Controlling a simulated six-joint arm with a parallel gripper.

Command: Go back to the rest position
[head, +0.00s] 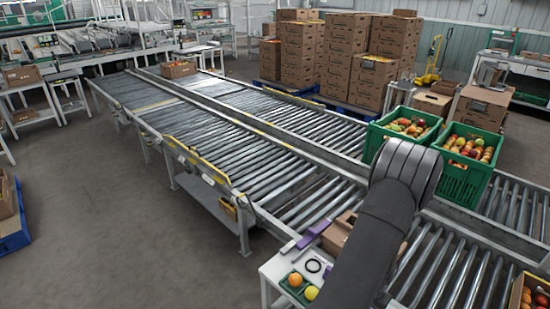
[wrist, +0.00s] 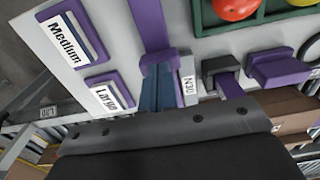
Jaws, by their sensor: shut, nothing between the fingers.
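My gripper (wrist: 158,72) shows in the wrist view, its dark body across the bottom. Its narrow fingers look shut and empty, pointing at the white work table (wrist: 125,43). In the head view my dark arm reaches down the right of centre and the gripper itself cannot be made out. Purple-framed labels reading "Medium" (wrist: 66,38) and "Large" (wrist: 105,97) lie left of the fingers.
A green tray (head: 285,288) with tomatoes and a black ring (head: 313,266) lie on the table. An open cardboard box (head: 338,232) is close beside it. Roller conveyors (head: 255,150) run behind, with green crates (head: 465,178) of tomatoes at right. The floor at left is mostly clear.

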